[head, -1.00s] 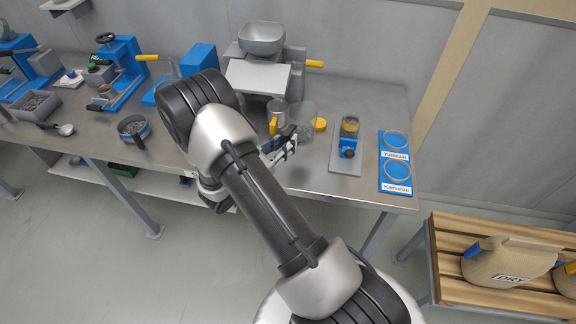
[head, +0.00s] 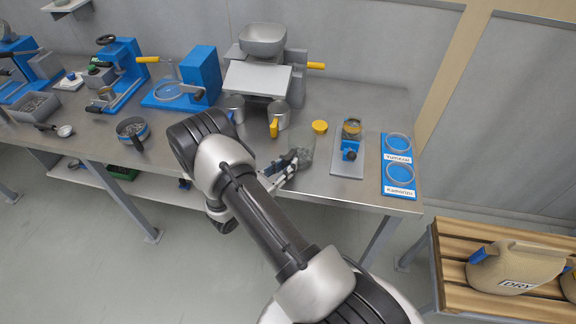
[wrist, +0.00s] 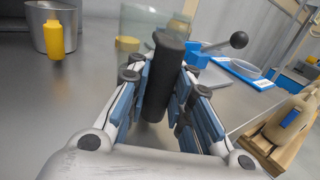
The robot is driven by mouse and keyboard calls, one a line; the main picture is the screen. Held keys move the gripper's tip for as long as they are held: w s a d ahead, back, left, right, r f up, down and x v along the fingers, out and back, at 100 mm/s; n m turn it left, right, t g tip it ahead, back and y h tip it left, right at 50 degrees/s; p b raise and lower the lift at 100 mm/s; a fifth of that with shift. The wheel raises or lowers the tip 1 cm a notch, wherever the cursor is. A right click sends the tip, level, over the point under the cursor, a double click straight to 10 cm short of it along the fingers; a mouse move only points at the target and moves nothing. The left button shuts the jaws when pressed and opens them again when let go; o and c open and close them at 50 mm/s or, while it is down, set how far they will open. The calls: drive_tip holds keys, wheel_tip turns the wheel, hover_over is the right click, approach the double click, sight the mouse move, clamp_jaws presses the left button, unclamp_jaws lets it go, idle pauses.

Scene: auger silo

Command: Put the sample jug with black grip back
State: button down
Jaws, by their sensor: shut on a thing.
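The sample jug is a clear, see-through vessel (wrist: 150,22) with an upright black grip (wrist: 160,75). My gripper (wrist: 158,98) is shut on the black grip, its blue-grey pads on either side. In the head view the clear jug (head: 307,143) is faint, just beyond my gripper (head: 292,163), over the front part of the bench. I cannot tell whether its base touches the bench. A blue board with two rings (head: 412,168) and name labels lies at the bench's right end. Both rings look empty.
A metal jug with a yellow grip (head: 282,114) and another metal jug (head: 234,104) stand by the grey machine (head: 259,77). A yellow disc (head: 320,127) lies behind the clear jug. A blue device on a grey plate (head: 347,160) stands between the jug and the board.

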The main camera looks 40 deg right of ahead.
drive_tip(key=shift+f, duration=0.25)
drive_tip(key=c, duration=1.4)
unclamp_jaws()
drive_tip(key=shift+r, duration=0.1)
drive_tip(key=shift+c, duration=0.2)
